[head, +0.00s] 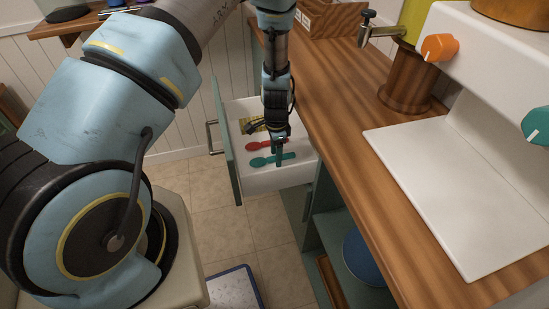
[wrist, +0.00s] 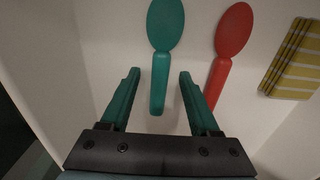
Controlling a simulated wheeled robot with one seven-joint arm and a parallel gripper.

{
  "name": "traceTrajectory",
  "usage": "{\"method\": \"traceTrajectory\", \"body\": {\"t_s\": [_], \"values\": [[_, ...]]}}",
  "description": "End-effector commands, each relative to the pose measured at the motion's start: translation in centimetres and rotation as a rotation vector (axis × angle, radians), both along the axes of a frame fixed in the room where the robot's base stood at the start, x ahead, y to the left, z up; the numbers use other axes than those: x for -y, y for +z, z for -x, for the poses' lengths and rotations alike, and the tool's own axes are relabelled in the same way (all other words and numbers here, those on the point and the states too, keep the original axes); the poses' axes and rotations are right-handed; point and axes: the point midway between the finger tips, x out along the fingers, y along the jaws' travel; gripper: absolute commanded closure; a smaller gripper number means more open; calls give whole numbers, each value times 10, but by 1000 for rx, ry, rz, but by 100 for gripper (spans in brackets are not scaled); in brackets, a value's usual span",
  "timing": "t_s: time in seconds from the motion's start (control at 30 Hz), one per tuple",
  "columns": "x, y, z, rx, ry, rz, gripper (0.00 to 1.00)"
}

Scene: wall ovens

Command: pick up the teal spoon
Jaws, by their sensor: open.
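The teal spoon (head: 270,159) lies flat in an open white drawer. In the wrist view the teal spoon (wrist: 163,40) has its bowl at the top and its handle pointing down between my fingers. My gripper (head: 279,155) is over the drawer, pointing down. In the wrist view my gripper (wrist: 159,75) is open, with one teal finger on each side of the spoon's handle and a gap on both sides. I cannot tell the exact height of the fingertips above the drawer floor.
A red spoon (wrist: 232,40) lies right of the teal spoon, close to my right finger. A yellow striped cloth (wrist: 295,65) lies farther right. The drawer (head: 300,176) stands open beneath the wooden counter (head: 345,120). A white appliance (head: 440,170) stands on the counter.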

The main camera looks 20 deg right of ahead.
Motion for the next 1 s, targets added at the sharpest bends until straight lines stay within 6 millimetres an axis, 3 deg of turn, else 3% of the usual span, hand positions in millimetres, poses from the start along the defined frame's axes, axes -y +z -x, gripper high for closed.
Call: {"method": "traceTrajectory", "body": {"t_s": [0.07, 0.6, 1.0], "values": [[0, 0, 0, 0, 0, 0, 40], [0, 0, 0, 0, 0, 0, 100], [0, 0, 0, 0, 0, 0, 100]]}}
